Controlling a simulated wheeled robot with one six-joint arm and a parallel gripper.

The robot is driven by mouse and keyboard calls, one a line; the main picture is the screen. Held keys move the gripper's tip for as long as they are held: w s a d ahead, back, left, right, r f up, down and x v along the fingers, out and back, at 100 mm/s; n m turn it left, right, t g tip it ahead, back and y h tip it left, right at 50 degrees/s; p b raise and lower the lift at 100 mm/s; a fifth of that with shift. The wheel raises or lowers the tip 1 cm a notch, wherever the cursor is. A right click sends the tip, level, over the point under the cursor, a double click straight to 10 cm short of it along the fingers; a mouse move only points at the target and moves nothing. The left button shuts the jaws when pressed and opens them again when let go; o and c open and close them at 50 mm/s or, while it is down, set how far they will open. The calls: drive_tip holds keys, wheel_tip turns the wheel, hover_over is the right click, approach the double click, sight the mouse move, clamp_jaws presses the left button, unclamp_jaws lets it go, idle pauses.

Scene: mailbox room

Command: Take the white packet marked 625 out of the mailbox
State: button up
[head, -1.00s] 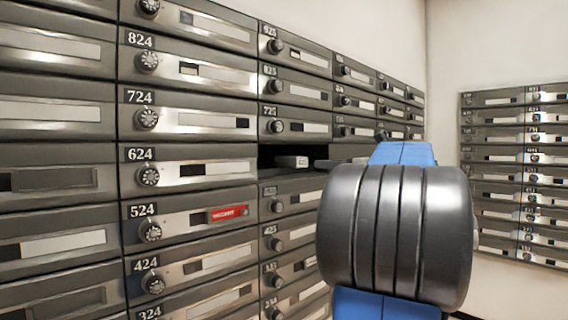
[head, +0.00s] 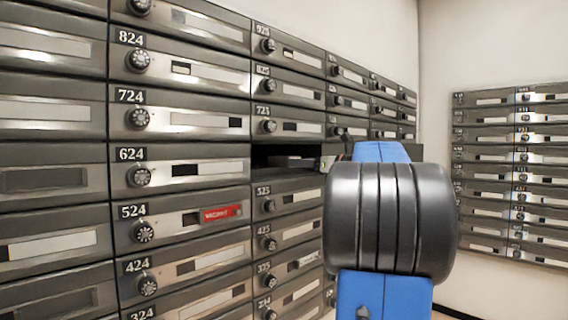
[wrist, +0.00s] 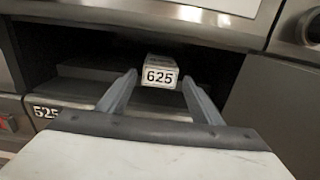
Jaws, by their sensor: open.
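The white packet marked 625 (wrist: 160,75) lies inside the open mailbox (wrist: 85,72), its numbered end facing out in the wrist view. My gripper (wrist: 160,84) is open, with its two grey fingers pointing into the mailbox. One fingertip is on each side of the packet's front end. I cannot tell whether they touch it. In the head view the open mailbox (head: 267,152) is a dark slot right of box 624. A dark shape lies across it there, and I cannot make out the packet. My arm hides the area to the right.
Closed mailboxes (head: 180,170) surround the opening, including box 525 (wrist: 62,110) just below it. A dark panel, apparently the open door (wrist: 275,100), stands close on the right in the wrist view. More mailboxes (head: 515,170) hang on the far right wall.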

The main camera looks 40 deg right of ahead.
drive_tip(key=shift+w+a, duration=0.2)
drive_tip(key=shift+w, duration=2.05)
drive_tip(key=c, duration=0.8)
drive_tip(key=shift+r, duration=0.25)
drive_tip(key=shift+s+d, duration=0.2)
drive_tip(key=shift+s, duration=2.3)
drive_tip(key=shift+s+d, duration=0.2)
drive_tip(key=shift+s, duration=2.3)
drive_tip(key=shift+s+d, duration=0.2)
drive_tip(key=shift+s, duration=2.3)
drive_tip(key=shift+w, duration=0.1)
